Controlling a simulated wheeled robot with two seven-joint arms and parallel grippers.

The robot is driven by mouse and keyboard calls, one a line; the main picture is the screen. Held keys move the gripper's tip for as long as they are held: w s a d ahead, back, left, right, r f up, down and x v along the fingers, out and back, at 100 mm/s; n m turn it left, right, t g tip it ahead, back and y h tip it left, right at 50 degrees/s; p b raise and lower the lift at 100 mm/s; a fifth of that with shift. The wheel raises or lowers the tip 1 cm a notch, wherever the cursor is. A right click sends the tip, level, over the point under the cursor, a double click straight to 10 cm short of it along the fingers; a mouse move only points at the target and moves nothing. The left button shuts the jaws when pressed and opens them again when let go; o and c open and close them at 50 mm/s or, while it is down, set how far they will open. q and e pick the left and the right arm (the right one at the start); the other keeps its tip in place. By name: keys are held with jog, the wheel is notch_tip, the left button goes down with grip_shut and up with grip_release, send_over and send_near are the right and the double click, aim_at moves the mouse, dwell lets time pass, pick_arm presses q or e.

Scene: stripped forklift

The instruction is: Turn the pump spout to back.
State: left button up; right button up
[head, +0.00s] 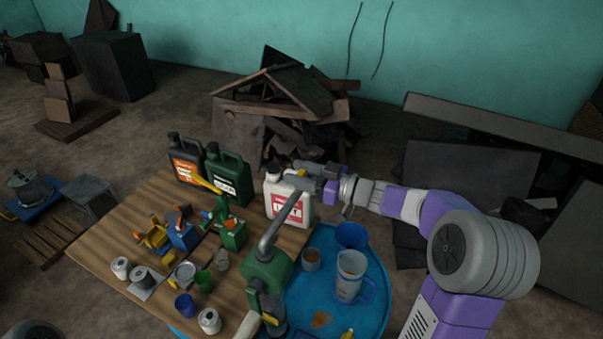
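The green pump (268,277) stands upright at the near edge of the blue drum top. Its grey spout (281,222) runs from the pump head up the picture and slightly right, its tip near the white canister. My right gripper (292,177) is beyond the spout, at the top of the white canister (291,202). Its fingers are small and overlap the canister's top, so I cannot tell whether they are open, shut or touching it. No gap between them is clear. It appears apart from the spout. My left gripper is not in view.
The blue drum top (374,316) holds a clear jug (350,276), a blue funnel (352,236) and a small cup (311,259). The wooden table (110,239) at left carries dark canisters (228,177), small tools and several cans. Scrap wood (285,105) is piled behind.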

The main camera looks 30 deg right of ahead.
jog(key=shift+o, duration=1.3)
jog(key=shift+w+a, duration=0.1)
jog(key=shift+w, duration=0.05)
jog(key=b+v, duration=0.1)
jog(key=v, duration=0.6)
jog(key=shift+s, duration=0.3)
jog(key=shift+f, duration=0.1)
